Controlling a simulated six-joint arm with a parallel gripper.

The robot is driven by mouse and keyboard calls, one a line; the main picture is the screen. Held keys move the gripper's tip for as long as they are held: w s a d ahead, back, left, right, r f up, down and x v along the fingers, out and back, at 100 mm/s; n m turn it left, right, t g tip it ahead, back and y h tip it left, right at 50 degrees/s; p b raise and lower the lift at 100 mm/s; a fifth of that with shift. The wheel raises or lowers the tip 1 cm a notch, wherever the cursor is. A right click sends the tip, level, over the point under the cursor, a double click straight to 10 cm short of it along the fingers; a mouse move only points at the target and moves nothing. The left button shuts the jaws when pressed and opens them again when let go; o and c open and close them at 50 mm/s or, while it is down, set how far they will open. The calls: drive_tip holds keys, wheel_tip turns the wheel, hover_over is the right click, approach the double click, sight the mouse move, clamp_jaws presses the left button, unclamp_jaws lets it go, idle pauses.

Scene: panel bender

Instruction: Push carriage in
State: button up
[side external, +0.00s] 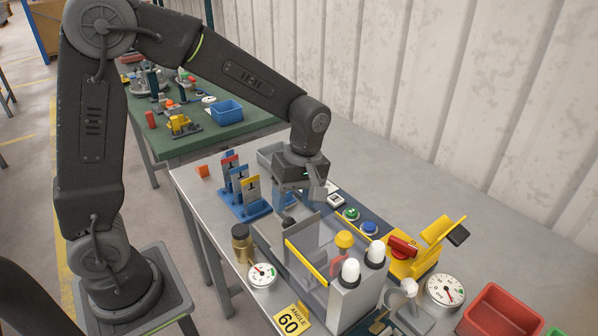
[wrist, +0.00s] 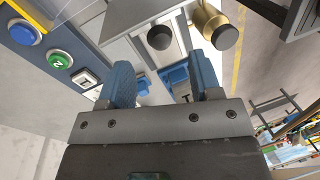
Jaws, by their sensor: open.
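The panel bender (side external: 345,295) stands at the front of the grey bench. It has a clear guard with a yellow edge (side external: 305,262), two white-capped posts and a yellow knob (side external: 344,239). I cannot tell for sure which part is the carriage; a grey plate (wrist: 130,14) with a black round knob (wrist: 160,38) shows in the wrist view. My gripper (side external: 300,198) is over the machine's far end, pointing down. In the wrist view my gripper (wrist: 163,72) has its two blue fingers apart, with nothing held between them. The knob lies beyond the fingertips.
A blue rack (side external: 245,205) with upright plates stands left of my gripper. A brass jar (side external: 241,245) and dial gauge (side external: 262,275) stand left of the bender. Green (side external: 351,214) and blue (side external: 369,228) buttons and a red switch (side external: 403,247) lie right. A red bin (side external: 500,312) stands front right.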

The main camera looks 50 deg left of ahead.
wheel_tip(320, 180, up, 7)
drive_tip(key=w, duration=0.1)
drive_tip(key=shift+w+d, duration=0.15)
drive_tip(key=h, duration=0.4)
approach(290, 224)
drive_tip(key=shift+g, duration=0.4)
drive_tip(key=x, duration=0.3)
drive_tip(key=a+x, duration=0.1)
drive_tip(key=x, duration=0.3)
drive_tip(key=w+x, duration=0.1)
drive_tip(key=x, duration=0.2)
drive_tip(key=shift+f, duration=0.75)
drive_tip(key=shift+c, duration=0.4)
clamp_jaws()
drive_tip(key=shift+w, duration=0.1)
